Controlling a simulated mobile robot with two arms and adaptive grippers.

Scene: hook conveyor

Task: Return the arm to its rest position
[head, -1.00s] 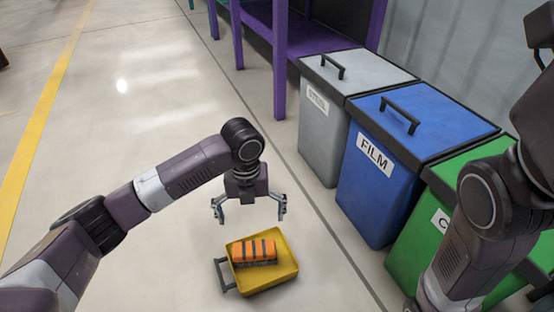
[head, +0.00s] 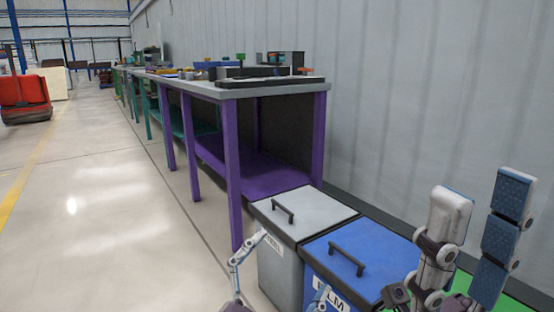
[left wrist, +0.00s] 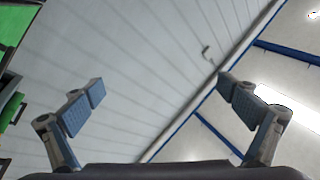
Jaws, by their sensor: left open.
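My left gripper (head: 285,268) is at the bottom of the head view, in front of the grey bin. Its fingers are spread and nothing is between them; most of its arm is out of frame. In the left wrist view the left gripper (left wrist: 160,92) shows its two blue-padded fingers wide apart and empty, with the ribbed wall and ceiling behind. My right gripper (head: 484,195) stands at the lower right of the head view, fingers pointing up, apart, with nothing seen between them.
A grey bin (head: 277,262) and a blue bin labelled FILM (head: 355,283) stand along the ribbed wall, with a green bin partly hidden. A purple-legged workbench (head: 233,160) holds several items. The floor (head: 100,200) to the left is clear. A red machine (head: 25,95) stands far left.

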